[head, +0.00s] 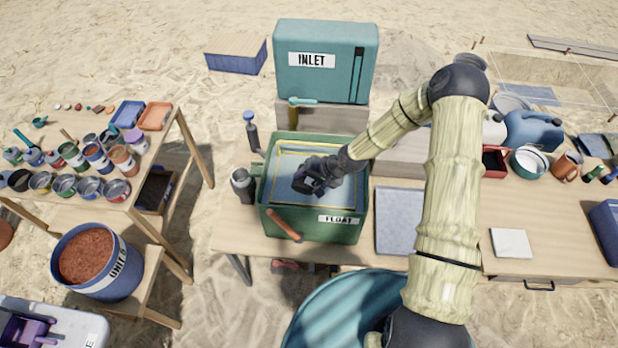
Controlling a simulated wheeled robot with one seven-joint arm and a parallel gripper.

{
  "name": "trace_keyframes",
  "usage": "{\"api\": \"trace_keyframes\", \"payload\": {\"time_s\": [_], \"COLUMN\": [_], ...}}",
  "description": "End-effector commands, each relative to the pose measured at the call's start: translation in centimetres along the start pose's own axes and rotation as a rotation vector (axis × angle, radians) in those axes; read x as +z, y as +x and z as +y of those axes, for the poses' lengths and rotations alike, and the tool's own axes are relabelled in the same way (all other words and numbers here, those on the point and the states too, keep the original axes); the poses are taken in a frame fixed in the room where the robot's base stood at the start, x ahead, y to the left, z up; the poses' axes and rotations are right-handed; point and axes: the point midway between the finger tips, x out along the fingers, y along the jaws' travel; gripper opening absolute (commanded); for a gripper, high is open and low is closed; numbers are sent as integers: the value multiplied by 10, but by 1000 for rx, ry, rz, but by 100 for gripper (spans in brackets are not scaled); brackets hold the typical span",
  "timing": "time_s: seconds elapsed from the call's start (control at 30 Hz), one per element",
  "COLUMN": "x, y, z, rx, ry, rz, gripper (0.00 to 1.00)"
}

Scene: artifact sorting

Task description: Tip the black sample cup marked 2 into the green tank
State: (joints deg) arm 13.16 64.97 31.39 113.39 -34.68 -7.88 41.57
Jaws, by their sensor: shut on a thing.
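The green tank (283,222), labelled FLOAT, stands on the wooden table in the middle of the head view and holds pale blue water. My gripper (314,178) is above the water, inside the outline of the tank's rim. It is shut on a dark object that looks like the black cup (306,184). The cup is small and blends with the dark gripper, so its tilt, its contents and any number on it cannot be made out.
A teal INLET box (325,85) stands behind the tank. A dark bottle (243,186) and an orange-handled tool (284,228) are close to the tank's left and front. A left table (150,190) holds several cups and jars. A blue-rimmed bucket (128,284) of red soil stands below it.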

Motion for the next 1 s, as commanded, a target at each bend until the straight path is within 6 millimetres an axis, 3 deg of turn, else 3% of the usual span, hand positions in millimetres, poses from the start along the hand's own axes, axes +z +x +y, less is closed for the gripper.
{"api": "trace_keyframes", "payload": {"time_s": [0.57,1.0], "x": [-7,-20], "y": [-7,-10], "z": [-4,-5], "rx": [-16,-42], "ry": [67,201], "rz": [-92,-280], "gripper": [27,27]}}
